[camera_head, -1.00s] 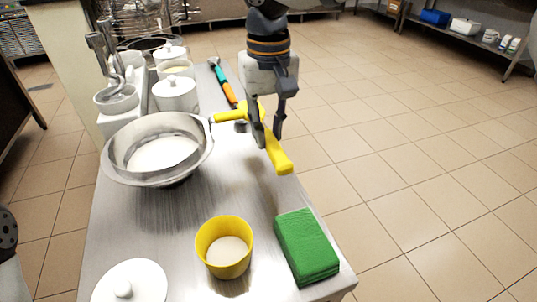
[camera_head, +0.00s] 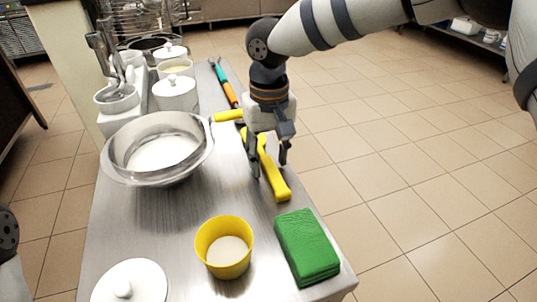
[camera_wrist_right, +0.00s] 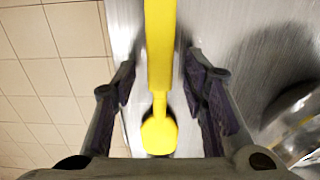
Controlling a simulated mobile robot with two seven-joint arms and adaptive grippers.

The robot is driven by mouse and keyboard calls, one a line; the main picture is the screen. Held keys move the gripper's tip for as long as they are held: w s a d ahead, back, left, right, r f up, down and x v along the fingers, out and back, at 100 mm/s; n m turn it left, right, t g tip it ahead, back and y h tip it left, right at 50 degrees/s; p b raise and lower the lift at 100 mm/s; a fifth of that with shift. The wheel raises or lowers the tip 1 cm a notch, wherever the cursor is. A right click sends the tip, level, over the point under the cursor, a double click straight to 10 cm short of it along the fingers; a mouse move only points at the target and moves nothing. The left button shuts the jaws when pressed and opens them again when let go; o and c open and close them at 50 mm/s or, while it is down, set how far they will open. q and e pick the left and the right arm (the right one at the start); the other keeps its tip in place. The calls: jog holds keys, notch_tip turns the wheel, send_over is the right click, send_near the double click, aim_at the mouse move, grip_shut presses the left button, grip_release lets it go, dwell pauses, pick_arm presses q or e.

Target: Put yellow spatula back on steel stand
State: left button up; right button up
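The yellow spatula (camera_head: 269,171) lies along the right side of the steel table, its near end pointing towards the green sponge. My right gripper (camera_head: 269,172) is right over it, fingers pointing down on either side. In the right wrist view the spatula (camera_wrist_right: 160,50) runs between the two spread fingers of my right gripper (camera_wrist_right: 161,85), with a gap on each side. Its thin neck and rounded far end show low in that view. I cannot clearly make out the steel stand; the arm and spatula cover that area. My left gripper is out of view.
A steel bowl (camera_head: 190,163) of white contents is left of the spatula, with another yellow handle (camera_head: 228,115) behind. A yellow cup (camera_head: 210,253), green sponge (camera_head: 306,246) and white lid (camera_head: 135,287) are in front. The table's right edge is close to the spatula.

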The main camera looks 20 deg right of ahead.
aim_at(269, 163)
jog(key=shift+r, duration=0.15)
notch_tip(269, 163, up, 12)
dwell(0.3)
jog(key=shift+s, duration=0.1)
